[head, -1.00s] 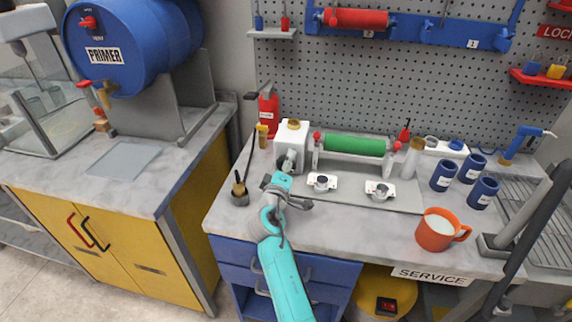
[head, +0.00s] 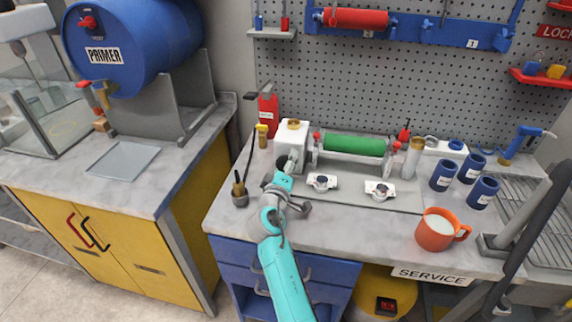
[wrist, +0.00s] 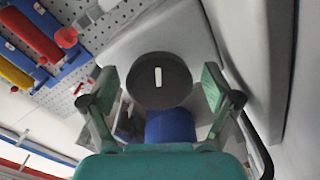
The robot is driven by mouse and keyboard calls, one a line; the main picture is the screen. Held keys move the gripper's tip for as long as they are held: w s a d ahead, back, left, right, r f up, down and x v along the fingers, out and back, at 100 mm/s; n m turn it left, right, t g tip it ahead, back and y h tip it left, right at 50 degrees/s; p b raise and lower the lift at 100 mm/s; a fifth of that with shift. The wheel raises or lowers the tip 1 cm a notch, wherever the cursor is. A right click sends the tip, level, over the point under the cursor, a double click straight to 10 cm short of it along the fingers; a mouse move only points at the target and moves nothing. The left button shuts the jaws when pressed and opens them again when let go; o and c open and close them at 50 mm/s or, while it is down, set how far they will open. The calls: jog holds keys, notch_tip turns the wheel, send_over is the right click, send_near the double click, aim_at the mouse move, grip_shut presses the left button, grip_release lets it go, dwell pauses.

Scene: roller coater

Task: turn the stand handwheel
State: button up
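In the wrist view, a dark round wheel (wrist: 160,80) with a short white mark faces me; I take it to be the stand handwheel. My gripper (wrist: 160,92) is open, with one green-padded finger on each side of the wheel and visible gaps between pads and rim. In the head view my gripper (head: 288,168) is at the front of the white box (head: 292,139) at the left end of the roller stand. A dark bit of the wheel (head: 281,163) shows there, mostly hidden by my gripper. The green roller (head: 354,145) lies to the right.
Two white blocks with round knobs (head: 321,182) (head: 380,190) sit on the plate before the roller. A brush pot (head: 239,193) stands to the left. An orange mug (head: 436,230) and several blue cups (head: 471,168) are at the right. The front bench top is clear.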

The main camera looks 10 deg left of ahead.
jog(key=s, duration=1.2)
jog(key=shift+a, duration=0.2)
